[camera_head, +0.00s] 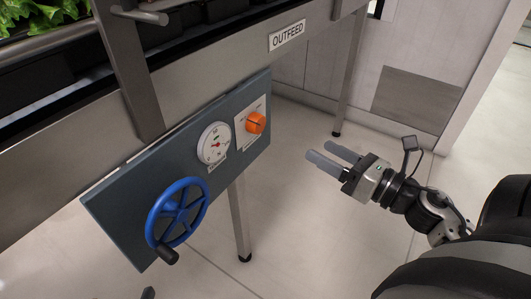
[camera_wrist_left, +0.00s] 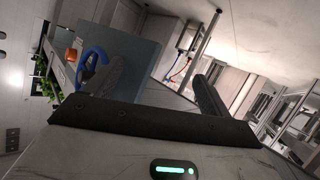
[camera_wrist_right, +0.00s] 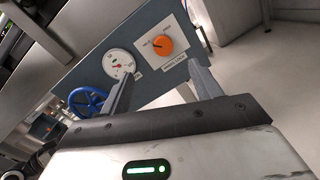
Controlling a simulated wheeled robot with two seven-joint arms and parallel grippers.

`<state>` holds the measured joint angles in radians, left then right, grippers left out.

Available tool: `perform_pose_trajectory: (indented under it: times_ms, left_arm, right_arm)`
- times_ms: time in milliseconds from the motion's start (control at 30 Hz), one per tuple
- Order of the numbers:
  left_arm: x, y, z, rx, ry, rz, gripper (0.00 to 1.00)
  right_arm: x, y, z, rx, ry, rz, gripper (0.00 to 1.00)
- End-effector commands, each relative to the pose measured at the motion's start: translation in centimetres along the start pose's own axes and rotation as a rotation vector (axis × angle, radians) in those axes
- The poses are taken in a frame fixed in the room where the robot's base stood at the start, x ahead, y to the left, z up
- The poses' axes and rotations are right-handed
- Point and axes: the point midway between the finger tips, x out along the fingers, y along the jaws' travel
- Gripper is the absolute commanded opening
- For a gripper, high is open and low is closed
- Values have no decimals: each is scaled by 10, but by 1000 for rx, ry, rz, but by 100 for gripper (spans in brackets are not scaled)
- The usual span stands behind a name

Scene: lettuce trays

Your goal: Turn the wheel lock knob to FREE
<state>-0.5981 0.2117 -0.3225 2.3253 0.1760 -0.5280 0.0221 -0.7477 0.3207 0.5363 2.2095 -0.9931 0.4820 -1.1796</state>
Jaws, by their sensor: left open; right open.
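The orange wheel lock knob (camera_head: 256,122) sits on a white plate at the right end of the blue-grey panel (camera_head: 112,207). It also shows in the right wrist view (camera_wrist_right: 159,45), beyond and between my fingers, and small in the left wrist view (camera_wrist_left: 70,54).
A blue handwheel (camera_head: 179,208) with a black handle and a round white dial (camera_head: 214,143) are left of the knob. An OUTFEED sign (camera_head: 287,36) is on the frame above. Table legs (camera_head: 238,220) stand below. The floor around my right gripper is clear.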

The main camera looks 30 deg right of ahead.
Motion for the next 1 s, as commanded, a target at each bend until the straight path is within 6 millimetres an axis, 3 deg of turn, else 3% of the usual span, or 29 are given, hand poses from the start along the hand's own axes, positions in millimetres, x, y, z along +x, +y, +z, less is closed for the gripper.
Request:
perform_pose_trajectory:
  times_ms: [100, 267, 700, 1000]
  left_arm:
    - [4, 1, 7, 0, 7, 11, 82]
    - [3, 1, 5, -1, 1, 11, 82]
    - [4, -5, 12, -7, -75, -13, 82]
    - [4, -8, 20, -8, -128, -23, 82]
  right_arm:
    - [-2, -6, -9, -155, 38, 22, 64]
    - [13, -4, -7, -187, 45, 30, 64]
    - [107, -2, -8, -183, 43, 27, 64]
    - [147, -2, -13, -177, 43, 24, 64]
